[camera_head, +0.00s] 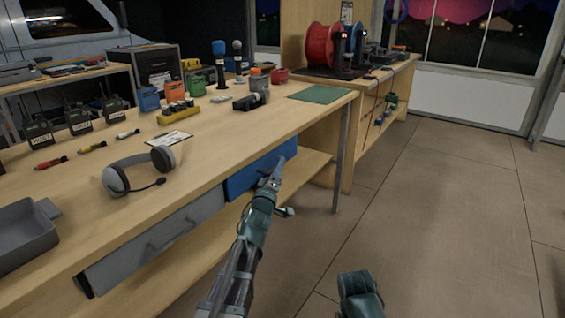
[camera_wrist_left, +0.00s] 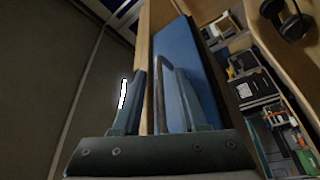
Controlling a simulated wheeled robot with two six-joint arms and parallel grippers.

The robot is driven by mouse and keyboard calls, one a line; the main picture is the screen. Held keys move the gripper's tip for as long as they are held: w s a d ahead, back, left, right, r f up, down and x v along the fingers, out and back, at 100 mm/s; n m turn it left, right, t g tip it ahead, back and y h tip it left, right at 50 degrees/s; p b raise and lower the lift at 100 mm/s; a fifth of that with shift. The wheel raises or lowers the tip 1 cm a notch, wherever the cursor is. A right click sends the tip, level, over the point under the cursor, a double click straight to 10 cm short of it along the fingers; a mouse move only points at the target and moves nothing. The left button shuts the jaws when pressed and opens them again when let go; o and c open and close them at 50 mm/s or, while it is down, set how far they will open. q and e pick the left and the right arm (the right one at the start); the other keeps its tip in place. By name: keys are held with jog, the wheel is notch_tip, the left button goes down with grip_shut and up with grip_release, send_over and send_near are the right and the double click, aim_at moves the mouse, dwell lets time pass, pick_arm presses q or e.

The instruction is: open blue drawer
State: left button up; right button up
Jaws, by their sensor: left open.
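The blue drawer (camera_head: 248,178) sits under the wooden workbench top, right of a grey drawer (camera_head: 160,238). Its front looks roughly in line with the bench edge; I cannot tell if it stands slightly out. My left gripper (camera_head: 273,178) is at the right part of the blue front. In the left wrist view the blue drawer (camera_wrist_left: 203,85) is close, and its thin grey bar handle (camera_wrist_left: 161,65) reaches between the two open fingers (camera_wrist_left: 157,92). I cannot tell whether the fingers touch it. My right gripper does not show; only a teal part of mine is at the bottom.
The workbench (camera_head: 225,125) carries a headset (camera_head: 138,174), a grey tray (camera_head: 25,232), a green mat (camera_head: 315,94) and several small items. A bench leg (camera_head: 340,165) stands right of the blue drawer. The tiled floor (camera_head: 450,215) to the right is clear.

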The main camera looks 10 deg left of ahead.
pick_arm(q)
jog(key=shift+x, duration=0.75)
grip_shut()
dwell(1.0)
